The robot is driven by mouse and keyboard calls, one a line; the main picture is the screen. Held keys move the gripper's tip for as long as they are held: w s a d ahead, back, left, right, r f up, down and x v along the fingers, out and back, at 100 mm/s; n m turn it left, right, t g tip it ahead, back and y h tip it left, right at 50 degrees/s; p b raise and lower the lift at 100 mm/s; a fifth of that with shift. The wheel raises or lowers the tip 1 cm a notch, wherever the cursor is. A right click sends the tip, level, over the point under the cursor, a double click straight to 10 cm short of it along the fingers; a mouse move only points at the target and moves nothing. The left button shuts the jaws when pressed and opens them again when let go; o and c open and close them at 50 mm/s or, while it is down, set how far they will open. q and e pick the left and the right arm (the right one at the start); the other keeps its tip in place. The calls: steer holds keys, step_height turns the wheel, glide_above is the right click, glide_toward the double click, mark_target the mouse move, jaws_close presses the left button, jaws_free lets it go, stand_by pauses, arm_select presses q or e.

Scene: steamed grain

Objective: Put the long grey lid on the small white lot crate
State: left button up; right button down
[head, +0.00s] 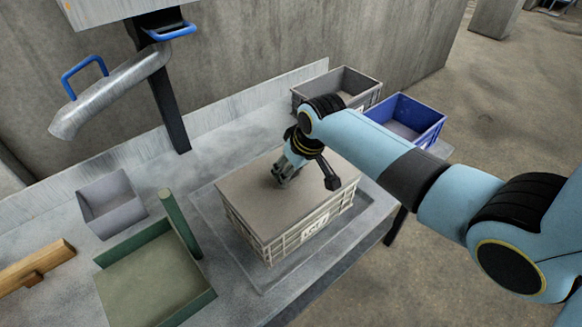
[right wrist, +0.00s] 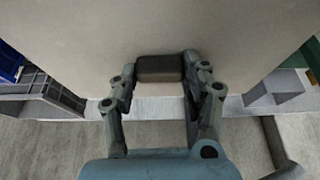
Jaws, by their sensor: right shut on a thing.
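The long grey lid (head: 245,192) lies flat over the top of the small white lot crate (head: 335,212), which has slatted sides and a white label on its front. The lid's edges look roughly in line with the crate's rim; I cannot tell whether a thin gap is left between them. My right gripper (head: 284,174) is over the middle of the lid. In the right wrist view its fingers are shut on the lid's dark block handle (right wrist: 160,68), and the pale lid (right wrist: 240,40) fills the upper picture. My left gripper is not in view.
The crate stands on a shallow metal tray (head: 232,258) on the bench. A grey crate (head: 364,97) and a blue crate (head: 432,130) stand behind. A small grey bin (head: 112,217), green tray (head: 195,307), green bar (head: 181,225) and wooden piece (head: 35,265) lie left. A metal chute (head: 110,92) hangs above.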

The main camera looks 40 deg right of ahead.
steer(key=shift+f+b, duration=0.3)
steer(key=shift+f, duration=0.35)
stand_by(0.7)
steer(key=c, duration=0.5)
jaws_free()
steer(key=shift+c, duration=0.2)
steer(key=v, duration=1.2)
